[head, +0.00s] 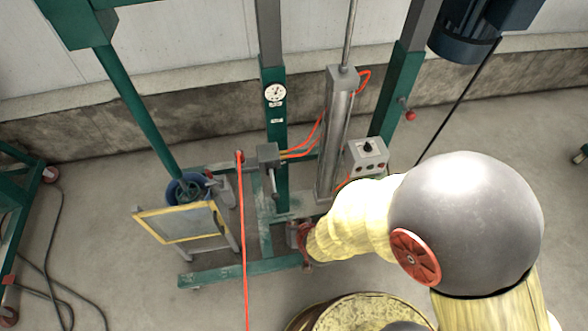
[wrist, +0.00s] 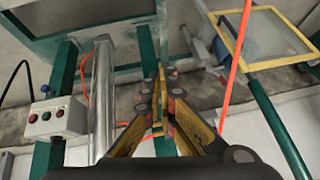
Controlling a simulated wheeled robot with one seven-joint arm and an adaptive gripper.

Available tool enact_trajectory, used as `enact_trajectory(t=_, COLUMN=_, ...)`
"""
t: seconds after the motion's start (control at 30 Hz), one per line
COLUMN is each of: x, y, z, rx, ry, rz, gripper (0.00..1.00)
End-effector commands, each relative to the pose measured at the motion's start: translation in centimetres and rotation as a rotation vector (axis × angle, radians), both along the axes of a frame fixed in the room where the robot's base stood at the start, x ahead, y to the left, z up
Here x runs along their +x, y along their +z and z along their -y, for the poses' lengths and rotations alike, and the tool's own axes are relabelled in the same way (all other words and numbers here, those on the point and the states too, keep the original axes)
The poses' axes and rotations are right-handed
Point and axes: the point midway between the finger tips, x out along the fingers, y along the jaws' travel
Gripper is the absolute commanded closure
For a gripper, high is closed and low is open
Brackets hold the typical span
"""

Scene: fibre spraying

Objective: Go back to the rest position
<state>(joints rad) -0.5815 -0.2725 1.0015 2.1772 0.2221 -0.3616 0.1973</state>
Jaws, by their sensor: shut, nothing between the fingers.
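My gripper (wrist: 163,78) shows in the wrist view, with its yellow and dark fingers closed together and nothing between them. It points toward the green machine frame, with the steel cylinder (wrist: 102,100) to its left and an orange hose (wrist: 236,62) to its right. I cannot make out the gripper's fingers in the head view. There, a large grey ball and a pale yellow sleeve fill the right side and hide part of the machine's base.
The green machine post (head: 276,140) carries a gauge (head: 275,93). Beside it stand a control box (head: 366,157) and a yellow-framed panel (head: 181,223). A round yellow-rimmed drum (head: 345,308) is at the bottom. Cables (head: 48,255) lie on the floor at left. A wall closes the back.

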Motion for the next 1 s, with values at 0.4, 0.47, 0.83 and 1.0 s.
enact_trajectory(t=0.4, x=-3.9, y=-2.2, z=1.4, rx=-0.081, ry=0.054, rz=-0.142, gripper=1.0)
enact_trajectory(t=0.47, x=-5.7, y=-2.6, z=2.0, rx=-0.117, ry=0.086, rz=-0.211, gripper=1.0)
enact_trajectory(t=0.83, x=-8.7, y=11.6, z=7.1, rx=-0.218, ry=0.178, rz=-0.41, gripper=1.0)
enact_trajectory(t=1.0, x=-9.0, y=21.7, z=12.5, rx=-0.22, ry=0.094, rz=-0.356, gripper=1.0)
